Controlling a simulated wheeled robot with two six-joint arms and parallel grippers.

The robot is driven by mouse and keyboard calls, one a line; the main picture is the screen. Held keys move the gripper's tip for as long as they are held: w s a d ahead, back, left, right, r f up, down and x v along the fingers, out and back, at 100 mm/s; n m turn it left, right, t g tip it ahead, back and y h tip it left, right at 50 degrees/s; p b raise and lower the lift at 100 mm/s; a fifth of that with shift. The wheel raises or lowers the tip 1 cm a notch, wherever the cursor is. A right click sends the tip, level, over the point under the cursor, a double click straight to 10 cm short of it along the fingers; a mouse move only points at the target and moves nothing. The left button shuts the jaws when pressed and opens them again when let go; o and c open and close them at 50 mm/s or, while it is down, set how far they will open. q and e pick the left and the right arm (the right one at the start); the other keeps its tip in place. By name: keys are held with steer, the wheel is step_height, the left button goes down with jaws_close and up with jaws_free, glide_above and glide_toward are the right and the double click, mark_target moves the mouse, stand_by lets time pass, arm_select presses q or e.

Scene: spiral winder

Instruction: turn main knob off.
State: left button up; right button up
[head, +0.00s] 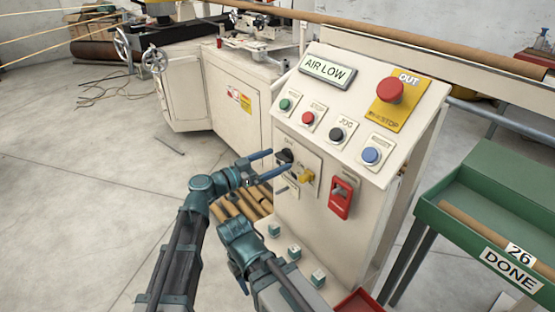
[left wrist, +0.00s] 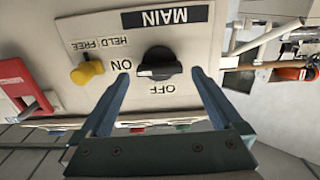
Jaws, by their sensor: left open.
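The black main knob (head: 284,156) sits on the cream front of the control console. In the left wrist view, upside down, the knob (left wrist: 160,65) stands by the ON, OFF and MAIN lettering. Its ridge lies level in the picture, with a pale mark at the end towards ON. My left gripper (head: 280,161) is open at the knob. In the left wrist view the knob shows between the fingertips of the left gripper (left wrist: 161,72), with a gap on each side. A teal part of my right arm shows low in the head view; its fingers cannot be made out.
Close by are a yellow knob (head: 307,176) marked HELD/FREE and a red switch (head: 341,197). Above are several push buttons, the red stop button (head: 390,90) and an AIR LOW display (head: 327,70). A green DONE tray (head: 480,195) stands at the right.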

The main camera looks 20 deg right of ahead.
arm_select(q)
steer(key=shift+x, duration=0.85)
steer(key=c, duration=1.3)
